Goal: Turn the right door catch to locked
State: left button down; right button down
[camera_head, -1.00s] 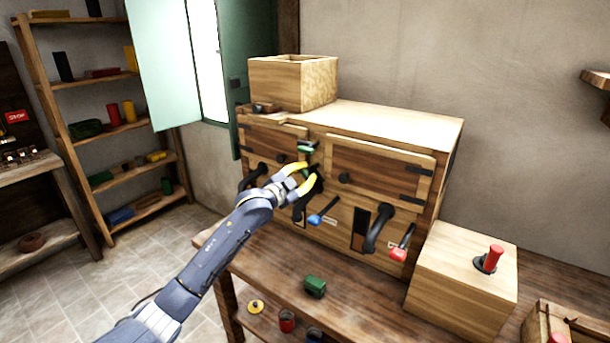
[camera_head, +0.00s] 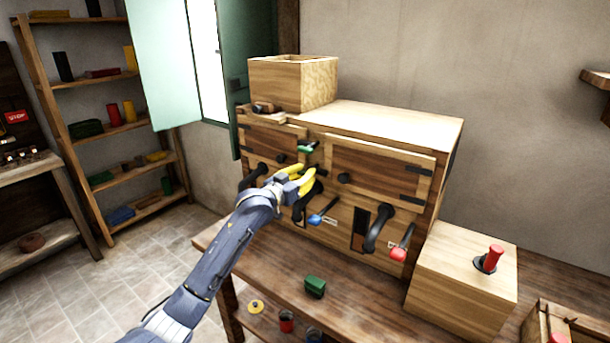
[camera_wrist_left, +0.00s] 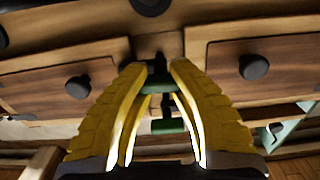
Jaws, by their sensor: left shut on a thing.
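The wooden cabinet (camera_head: 430,150) has a left door (camera_head: 268,140) and a right door (camera_head: 380,172), each with a dark round knob. A green catch (camera_head: 305,148) shows between the doors in the head view. The left wrist view shows two green catches between the doors: one at the fingertips (camera_wrist_left: 158,86) and another beyond it (camera_wrist_left: 168,125). My left gripper (camera_head: 308,179), with yellow fingers, is shut on the catch at its tips (camera_wrist_left: 155,72). In the head view the fingers hide this catch, so its turn angle is unclear. My right gripper is out of view.
Below the doors are a blue-tipped lever (camera_head: 316,219), a black handle (camera_head: 378,228) and a red-tipped lever (camera_head: 399,252). A green block (camera_head: 315,287) lies on the bench. An open box (camera_head: 290,82) sits on top.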

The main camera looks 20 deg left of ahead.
pick_arm(q)
jog(key=shift+n, duration=0.3)
dwell(0.4)
jog(key=c, duration=1.2)
grip_release()
jog(key=shift+o, duration=0.3)
jog(key=shift+s+f, duration=0.25)
jog(key=shift+s, duration=0.1)
jog(key=o, duration=0.4)
jog(key=v, duration=0.9)
jog(key=shift+a+r, duration=0.1)
jog(key=shift+r, duration=0.2)
jog(key=shift+v, duration=1.15)
